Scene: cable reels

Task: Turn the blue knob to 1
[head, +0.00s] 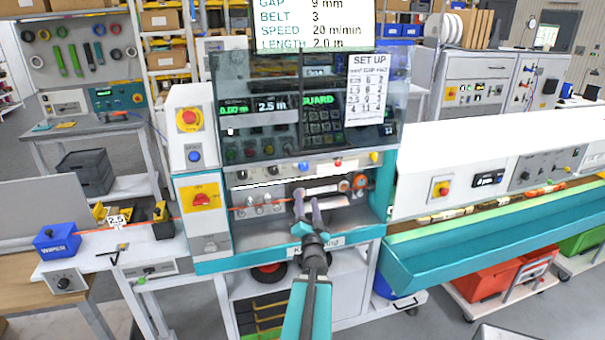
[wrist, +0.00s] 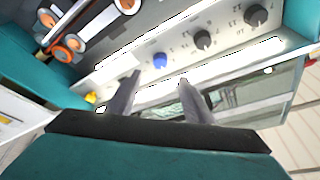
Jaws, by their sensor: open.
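The blue knob (wrist: 160,60) sits on the pale strip of the machine in the wrist view, just beyond and between my fingertips. It also shows small in the head view (head: 303,166), below the dark guard window. Marks surround it, but its pointer and the numbers are too small to read. My gripper (wrist: 159,79) is open with nothing between its fingers. In the head view my gripper (head: 307,200) is in front of the machine's open bay, a little below the knob. I see no contact with the knob.
Two dark knobs (wrist: 203,38) (wrist: 255,15) share the strip with the blue one. A yellow button (head: 375,157) is at its right end in the head view. Orange rollers (head: 360,181) are in the bay. The clear guard (head: 290,100) stands above the strip.

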